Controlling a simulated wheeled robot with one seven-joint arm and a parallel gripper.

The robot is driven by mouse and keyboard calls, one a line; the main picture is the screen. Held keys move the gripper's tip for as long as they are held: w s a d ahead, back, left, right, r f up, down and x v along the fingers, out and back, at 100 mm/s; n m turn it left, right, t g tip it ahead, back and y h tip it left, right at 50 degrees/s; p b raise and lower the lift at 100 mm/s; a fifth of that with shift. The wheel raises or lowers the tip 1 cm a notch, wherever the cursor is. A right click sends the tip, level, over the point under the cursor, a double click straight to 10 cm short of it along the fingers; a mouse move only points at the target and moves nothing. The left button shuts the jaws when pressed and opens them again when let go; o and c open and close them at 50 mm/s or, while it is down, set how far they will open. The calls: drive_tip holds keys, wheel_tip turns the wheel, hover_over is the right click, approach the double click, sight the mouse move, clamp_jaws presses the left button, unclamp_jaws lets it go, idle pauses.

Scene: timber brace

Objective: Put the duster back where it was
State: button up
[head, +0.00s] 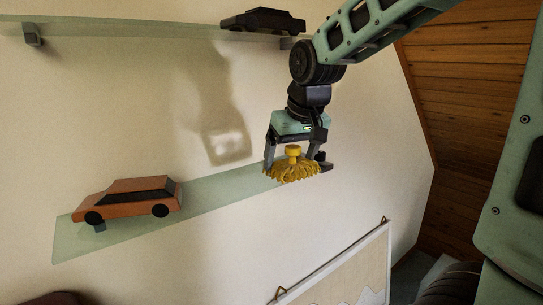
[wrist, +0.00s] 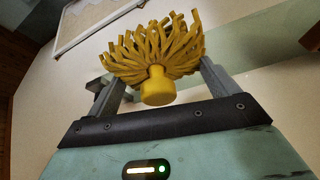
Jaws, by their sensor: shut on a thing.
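The yellow duster (head: 292,170) has a round knob on top and a skirt of thick strands below. My gripper (head: 293,160) points down and is shut on it, with one finger on each side. The duster is at the right end of the lower glass shelf (head: 225,188). I cannot tell whether its strands touch the glass. In the wrist view the duster (wrist: 155,55) sits between my fingers, its knob towards the camera and its strands spread away.
An orange toy car (head: 128,198) stands on the left part of the lower shelf. A dark toy car (head: 263,21) stands on the upper glass shelf (head: 130,33), close to my arm. A framed picture (head: 345,275) is below at right. The lower shelf's middle is clear.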

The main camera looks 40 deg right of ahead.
drive_tip(key=w+p, duration=0.1)
drive_tip(key=w, duration=0.2)
drive_tip(key=w+d+p, duration=0.1)
drive_tip(key=w, duration=0.2)
drive_tip(key=w+p, duration=0.1)
drive_tip(key=w, duration=0.2)
drive_tip(key=shift+w+d, duration=0.25)
drive_tip(key=shift+d, duration=0.1)
wheel_tip(320, 180, down, 3)
drive_tip(key=shift+w+p, duration=0.1)
drive_tip(key=shift+p, duration=0.75)
drive_tip(key=shift+f, duration=0.3)
drive_tip(key=shift+f, duration=0.2)
drive_tip(key=o, duration=0.7)
drive_tip(key=shift+r, duration=0.15)
